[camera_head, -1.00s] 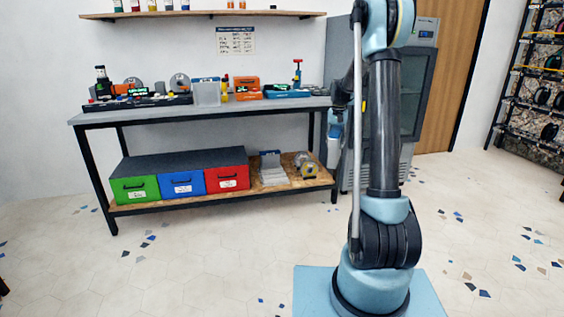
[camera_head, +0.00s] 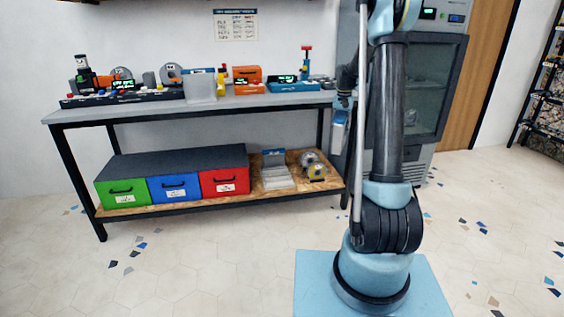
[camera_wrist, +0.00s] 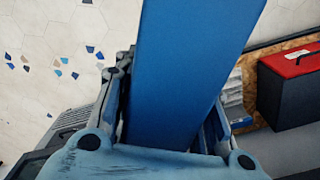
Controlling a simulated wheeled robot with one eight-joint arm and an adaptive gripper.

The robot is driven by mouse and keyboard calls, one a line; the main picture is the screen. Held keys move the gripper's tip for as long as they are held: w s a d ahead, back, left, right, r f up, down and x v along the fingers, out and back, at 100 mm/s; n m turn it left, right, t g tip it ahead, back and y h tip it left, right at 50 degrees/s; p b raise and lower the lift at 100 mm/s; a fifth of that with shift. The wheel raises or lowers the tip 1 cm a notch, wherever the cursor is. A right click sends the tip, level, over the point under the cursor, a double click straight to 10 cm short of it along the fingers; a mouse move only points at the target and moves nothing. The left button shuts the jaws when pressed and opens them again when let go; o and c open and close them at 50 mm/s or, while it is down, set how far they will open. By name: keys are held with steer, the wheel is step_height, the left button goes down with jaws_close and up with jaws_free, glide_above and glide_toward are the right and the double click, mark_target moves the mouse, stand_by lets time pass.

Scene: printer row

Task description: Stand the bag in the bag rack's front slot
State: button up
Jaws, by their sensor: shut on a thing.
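My gripper (camera_head: 343,103) points down just past the right end of the workbench, beside the grey cabinet. It is shut on the bag (camera_head: 338,136), a flat blue piece with a paler face that hangs roughly upright below the fingers. In the wrist view the bag (camera_wrist: 190,60) fills the middle as a broad blue slab between the fingers. A pale grey stepped stand with a blue back panel, which looks like the bag rack (camera_head: 276,177), sits on the lower shelf, left of and lower than the bag. Its separate slots are too small to make out.
Left of the rack stand red (camera_head: 224,182), blue (camera_head: 173,188) and green (camera_head: 122,193) drawer boxes. A grey and yellow device (camera_head: 314,166) sits right of it. The benchtop (camera_head: 250,100) overhangs the lower shelf (camera_head: 298,185).

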steer(key=shift+w, duration=0.45)
steer(key=shift+d, duration=0.1)
